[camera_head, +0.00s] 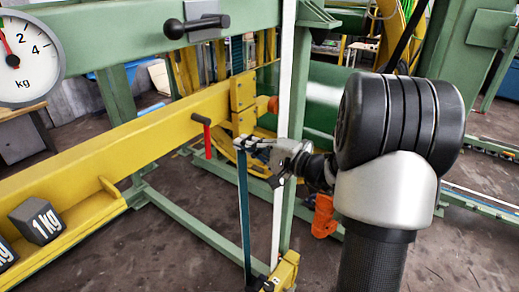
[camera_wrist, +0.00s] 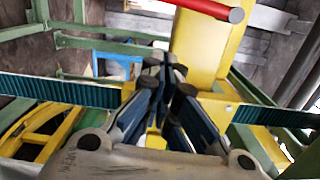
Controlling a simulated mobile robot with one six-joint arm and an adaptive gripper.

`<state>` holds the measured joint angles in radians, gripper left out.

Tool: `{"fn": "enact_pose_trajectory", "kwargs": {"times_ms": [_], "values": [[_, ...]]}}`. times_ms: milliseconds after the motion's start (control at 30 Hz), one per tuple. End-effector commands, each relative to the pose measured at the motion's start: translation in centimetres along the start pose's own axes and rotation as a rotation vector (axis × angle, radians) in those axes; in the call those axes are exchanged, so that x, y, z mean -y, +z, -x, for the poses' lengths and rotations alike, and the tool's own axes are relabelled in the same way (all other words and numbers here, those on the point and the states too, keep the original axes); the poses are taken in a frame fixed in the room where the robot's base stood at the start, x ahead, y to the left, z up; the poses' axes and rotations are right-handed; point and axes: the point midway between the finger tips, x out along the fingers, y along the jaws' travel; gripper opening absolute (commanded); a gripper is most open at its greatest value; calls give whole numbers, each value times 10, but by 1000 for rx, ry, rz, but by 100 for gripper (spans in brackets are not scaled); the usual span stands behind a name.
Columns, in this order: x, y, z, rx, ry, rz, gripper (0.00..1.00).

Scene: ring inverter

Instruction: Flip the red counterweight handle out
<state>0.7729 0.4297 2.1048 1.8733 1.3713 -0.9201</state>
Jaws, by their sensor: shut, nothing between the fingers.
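The red handle (camera_head: 208,141) is a short bar with a black end at its top. It hangs nearly upright in front of the yellow beam in the head view. In the wrist view a red bar with a grey end (camera_wrist: 208,7) crosses the top edge, partly cut off; it looks like the same handle. My gripper (camera_head: 242,144) is just right of the handle in the head view, apart from it in the picture. In the wrist view its fingers (camera_wrist: 166,66) meet at their tips, shut and empty. The depth between fingertips and handle is hard to tell.
The yellow beam (camera_head: 130,137) carries a tray with a dark 1 kg weight (camera_head: 36,221). A black lever (camera_head: 196,25) and a kg dial (camera_head: 27,57) are above.

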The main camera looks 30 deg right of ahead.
Motion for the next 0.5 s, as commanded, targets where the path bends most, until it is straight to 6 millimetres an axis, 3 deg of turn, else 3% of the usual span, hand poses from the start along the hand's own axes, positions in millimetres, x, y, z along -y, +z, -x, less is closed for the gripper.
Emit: {"fn": "enact_pose_trajectory", "kwargs": {"times_ms": [133, 300, 500], "values": [[-1, 2, -32, 6, 0, -1, 0], [0, 27, -34, 1, 0, -2, 0], [0, 38, -37, 0, 0, -1, 0]]}}
